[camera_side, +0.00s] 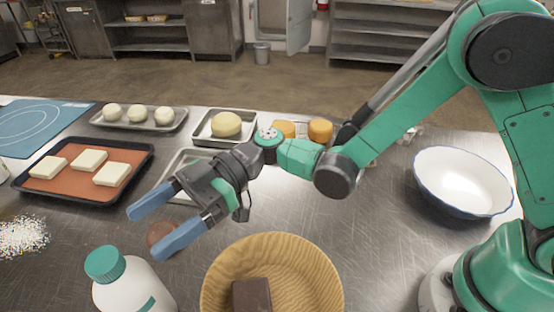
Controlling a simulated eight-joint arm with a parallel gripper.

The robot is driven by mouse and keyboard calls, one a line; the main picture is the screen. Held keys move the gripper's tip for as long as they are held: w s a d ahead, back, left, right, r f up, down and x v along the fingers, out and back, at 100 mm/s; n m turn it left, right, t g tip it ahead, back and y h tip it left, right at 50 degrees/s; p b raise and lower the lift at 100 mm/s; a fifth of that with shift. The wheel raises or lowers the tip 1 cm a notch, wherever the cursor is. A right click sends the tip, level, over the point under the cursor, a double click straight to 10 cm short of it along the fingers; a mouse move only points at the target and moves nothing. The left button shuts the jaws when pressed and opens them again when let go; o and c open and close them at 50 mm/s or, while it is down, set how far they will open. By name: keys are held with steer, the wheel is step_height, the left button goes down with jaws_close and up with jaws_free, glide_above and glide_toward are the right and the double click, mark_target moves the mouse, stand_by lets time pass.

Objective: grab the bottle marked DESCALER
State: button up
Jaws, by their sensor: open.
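A white bottle (133,288) with a teal cap stands at the front left of the steel table, cut off by the lower picture edge. A teal band shows low on it, but no readable word is in view, so I cannot tell whether it is marked DESCALER. My gripper (153,232) is open, with its two blue fingers pointing left and down. It is above and behind the bottle, apart from it, with nothing between the fingers. A small brown round thing (158,233) lies on the table beneath the fingers, partly hidden by them.
A wooden bowl (322,262) with a dark brown block stands right of the bottle. A dark tray (83,196) with pale squares lies at left, near white grains (22,236). Dough trays stand behind. A white bowl (462,180) is at right. Bare table lies between the bowls.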

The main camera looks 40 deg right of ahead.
mark_target(102, 259)
steer(key=shift+n+g+y, duration=0.4)
steer(key=shift+n+g, duration=0.1)
steer(key=shift+n, duration=0.2)
steer(key=shift+s+a+f, duration=0.1)
steer(key=shift+s+a, duration=0.2)
steer(key=shift+a, duration=0.8)
steer(key=shift+s+a, duration=0.3)
steer(key=shift+a, duration=0.75)
steer(key=shift+s+a+f, duration=0.1)
steer(key=shift+s+a, duration=0.2)
steer(key=shift+a, duration=0.8)
steer(key=shift+c, duration=0.2)
jaws_close()
steer(key=shift+r, duration=0.1)
